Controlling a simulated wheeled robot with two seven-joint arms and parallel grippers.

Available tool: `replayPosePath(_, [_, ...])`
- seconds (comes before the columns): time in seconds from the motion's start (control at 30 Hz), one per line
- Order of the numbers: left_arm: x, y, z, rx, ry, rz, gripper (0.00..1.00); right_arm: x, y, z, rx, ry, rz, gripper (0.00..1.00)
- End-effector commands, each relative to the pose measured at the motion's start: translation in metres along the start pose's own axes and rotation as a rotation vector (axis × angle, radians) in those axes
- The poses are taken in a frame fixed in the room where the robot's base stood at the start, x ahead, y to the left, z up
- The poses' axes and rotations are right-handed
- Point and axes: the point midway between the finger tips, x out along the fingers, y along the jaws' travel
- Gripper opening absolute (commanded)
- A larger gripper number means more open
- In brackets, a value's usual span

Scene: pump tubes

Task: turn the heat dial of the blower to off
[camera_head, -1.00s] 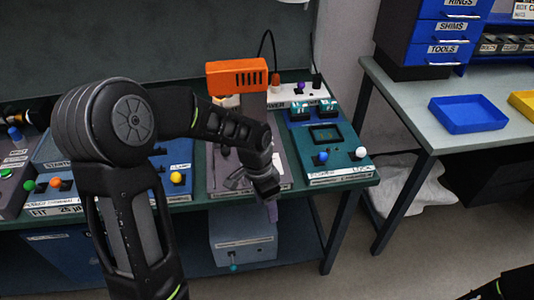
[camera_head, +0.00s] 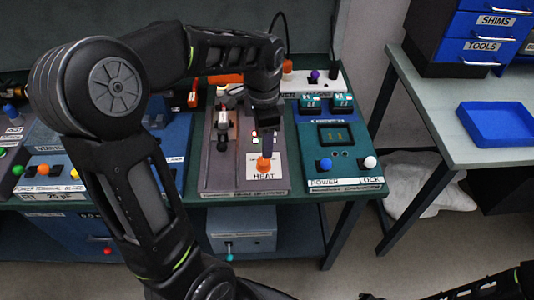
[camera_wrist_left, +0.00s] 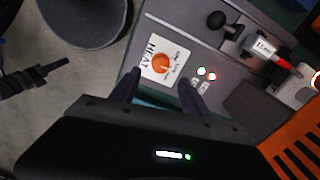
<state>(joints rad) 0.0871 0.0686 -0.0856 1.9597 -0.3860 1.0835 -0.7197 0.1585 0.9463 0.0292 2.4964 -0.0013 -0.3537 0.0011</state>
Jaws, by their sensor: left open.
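The orange heat dial (camera_head: 263,164) sits on a white plate marked HEAT at the front of the grey blower panel (camera_head: 225,180). The wrist view shows the dial (camera_wrist_left: 162,64) and its plate just beyond my fingers; its exact setting is too small to read. My left gripper (camera_head: 267,140) points down above and just behind the dial in the head view. Its two fingers (camera_wrist_left: 161,77) are apart with nothing between them. The orange slotted blower housing (camera_wrist_left: 296,146) is partly hidden by my arm in the head view. Part of my right arm (camera_head: 485,288) shows at the lower right.
A teal panel (camera_head: 340,165) with blue and white knobs stands right of the dial. A panel with green, orange and yellow knobs lies left. The side table holds a blue tray (camera_head: 500,124). Two small lit indicators (camera_wrist_left: 206,74) sit near the dial.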

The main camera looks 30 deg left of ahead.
Motion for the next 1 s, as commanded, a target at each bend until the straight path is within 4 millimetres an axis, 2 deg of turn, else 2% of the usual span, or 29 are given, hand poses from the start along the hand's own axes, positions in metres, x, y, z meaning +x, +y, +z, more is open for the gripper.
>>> replayPosePath(0.27, [0.013, 0.001, 0.0, 0.0, -0.002, 0.002, 0.54, -0.001, 0.0, -0.001, 0.0, 0.001, 0.0, 0.36])
replayPosePath(0.6, [0.063, 0.001, 0.0, 0.0, -0.003, 0.003, 0.54, -0.004, -0.001, 0.0, 0.001, 0.0, 0.001, 0.36])
replayPosePath(0.7, [0.073, 0.0, 0.0, 0.0, -0.002, 0.002, 0.54, -0.004, -0.002, 0.0, 0.001, 0.0, 0.001, 0.36])
replayPosePath(1.0, [0.079, 0.0, 0.0, 0.0, 0.001, 0.0, 0.54, -0.004, -0.001, 0.0, 0.001, 0.0, 0.001, 0.36])
